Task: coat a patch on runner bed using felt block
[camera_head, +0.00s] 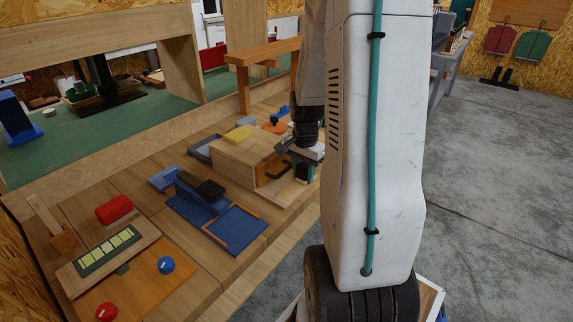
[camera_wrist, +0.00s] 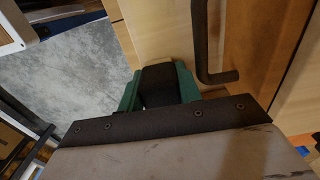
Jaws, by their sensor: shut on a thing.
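My gripper (camera_wrist: 158,92) has green fingers closed on a dark block, which I take to be the felt block (camera_wrist: 158,80). In the head view my gripper (camera_head: 303,171) is at the right side of a wooden box (camera_head: 243,157), partly hidden by my arm. The wrist view shows the block over or against a pale wooden surface (camera_wrist: 150,32), possibly the runner bed; I cannot tell if they touch. A dark bar handle (camera_wrist: 204,55) on a brown wood panel (camera_wrist: 258,45) is just right of the fingers. No coated patch can be made out.
A red block (camera_head: 114,209) and an orange board (camera_head: 135,285) lie nearer left.

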